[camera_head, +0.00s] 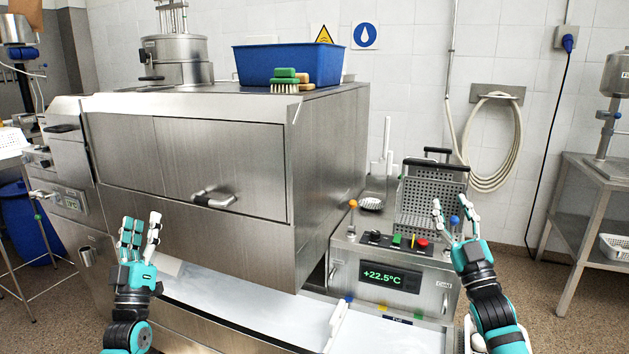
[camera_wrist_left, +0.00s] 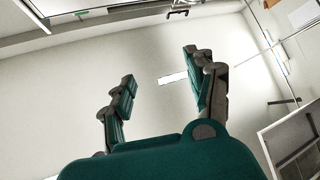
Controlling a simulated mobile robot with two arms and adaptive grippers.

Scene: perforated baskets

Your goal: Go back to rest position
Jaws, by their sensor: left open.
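My left gripper (camera_head: 141,222) is raised at the lower left of the head view, in front of the steel machine, with nothing in it. The left wrist view shows its two fingers (camera_wrist_left: 159,66) spread apart over a pale surface. My right gripper (camera_head: 453,207) is raised at the lower right, its fingers apart with nothing visible between them. It appears in front of a perforated metal basket (camera_head: 421,207) with black handles, behind the control box. From the head view I cannot tell how far the right fingers are from the basket or knobs.
The steel machine (camera_head: 190,170) carries a blue tub (camera_head: 295,62) and brushes (camera_head: 285,80). A control box (camera_head: 420,279) reads +22.5°C. A long pale trough (camera_head: 230,300) runs along the front. A steel table (camera_head: 590,190) stands right, with a white basket (camera_head: 614,247) on its lower shelf.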

